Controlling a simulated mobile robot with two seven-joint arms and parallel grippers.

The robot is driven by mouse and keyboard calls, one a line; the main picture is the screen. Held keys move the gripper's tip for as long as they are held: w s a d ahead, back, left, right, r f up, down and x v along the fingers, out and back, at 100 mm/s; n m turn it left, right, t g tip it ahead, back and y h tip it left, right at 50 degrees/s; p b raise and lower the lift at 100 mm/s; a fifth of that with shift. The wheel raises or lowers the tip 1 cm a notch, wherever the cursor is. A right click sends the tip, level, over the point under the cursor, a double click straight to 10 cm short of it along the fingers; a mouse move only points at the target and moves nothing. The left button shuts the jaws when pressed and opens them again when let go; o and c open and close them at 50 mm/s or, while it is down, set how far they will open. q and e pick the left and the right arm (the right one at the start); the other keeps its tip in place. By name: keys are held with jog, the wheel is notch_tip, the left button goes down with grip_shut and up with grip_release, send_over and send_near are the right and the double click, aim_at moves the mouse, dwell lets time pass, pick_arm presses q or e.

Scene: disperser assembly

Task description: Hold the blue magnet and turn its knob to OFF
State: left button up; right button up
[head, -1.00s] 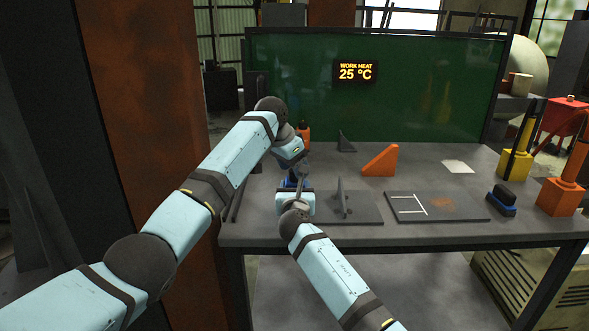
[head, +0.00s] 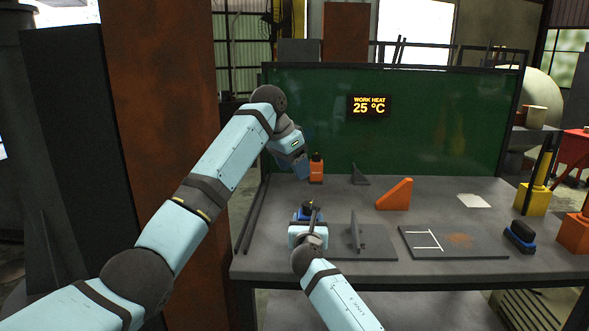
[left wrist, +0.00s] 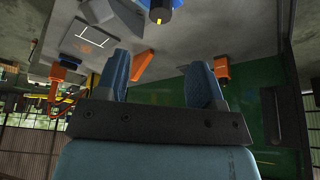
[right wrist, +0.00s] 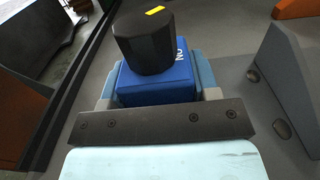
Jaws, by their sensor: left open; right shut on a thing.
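The blue magnet (head: 302,212) stands on the table at the left, in front of the left gripper. In the right wrist view it is a blue block (right wrist: 155,87) with "ON" on its side and a black knob (right wrist: 144,44) with a yellow mark on top. My right gripper (right wrist: 155,92) is shut on the block, one finger on each side. My left gripper (head: 301,172) is open and empty, above and behind the magnet, apart from it. In the left wrist view the knob (left wrist: 160,14) shows at the top edge, beyond the open fingers (left wrist: 160,85).
A plate with a grey upright bracket (head: 355,232) is just right of the right gripper. An orange wedge (head: 396,195), a marked plate (head: 470,243) and a blue-black block (head: 520,237) lie further right.

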aim_at(309, 203)
pick_arm(q)
jog(key=w+d+f+n, duration=0.1)
jog(key=f+n, duration=0.1)
jog(key=f, duration=0.1)
jog(key=w+d+f+n+t+y, duration=0.1)
jog(key=f+n, duration=0.1)
jog(key=f, duration=0.2)
jog(key=w+d+f+n+y, duration=0.1)
jog(key=f+n, duration=0.2)
jog(key=f, duration=0.1)
jog(key=shift+d+f, duration=0.2)
jog(key=shift+d, duration=0.2)
jog(key=shift+c, duration=0.2)
jog(key=c, duration=0.9)
